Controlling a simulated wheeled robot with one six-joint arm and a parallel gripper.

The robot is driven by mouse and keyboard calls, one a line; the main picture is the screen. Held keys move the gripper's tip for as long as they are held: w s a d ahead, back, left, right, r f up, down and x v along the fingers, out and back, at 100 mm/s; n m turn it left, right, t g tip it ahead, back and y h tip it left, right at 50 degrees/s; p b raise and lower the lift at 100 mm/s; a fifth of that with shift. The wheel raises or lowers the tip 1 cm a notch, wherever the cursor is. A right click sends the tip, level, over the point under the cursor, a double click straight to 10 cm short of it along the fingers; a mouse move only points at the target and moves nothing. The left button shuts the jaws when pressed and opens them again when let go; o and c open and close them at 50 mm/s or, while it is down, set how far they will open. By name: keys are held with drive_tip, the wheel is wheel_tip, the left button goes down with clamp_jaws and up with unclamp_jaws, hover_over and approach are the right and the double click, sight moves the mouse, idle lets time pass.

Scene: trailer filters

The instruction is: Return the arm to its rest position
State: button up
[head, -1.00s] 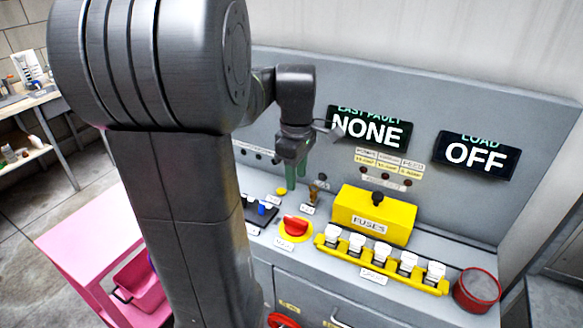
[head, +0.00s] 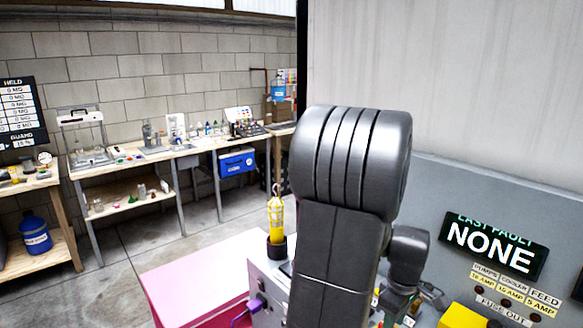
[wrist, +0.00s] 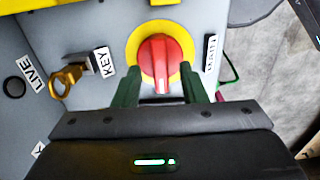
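My arm (head: 345,225) stands folded in the middle of the head view, in front of the grey control panel (head: 450,200). The wrist end shows low at the right, and the fingers cannot be made out there. In the wrist view my gripper (wrist: 160,75) has its two green fingers spread, with nothing held between them. The red rotary knob (wrist: 160,62) on its yellow disc shows beyond and between the fingertips. I cannot tell the exact distance to it.
A brass key (wrist: 67,78) sticks out left of the knob.

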drive_tip(key=shift+f, duration=0.75)
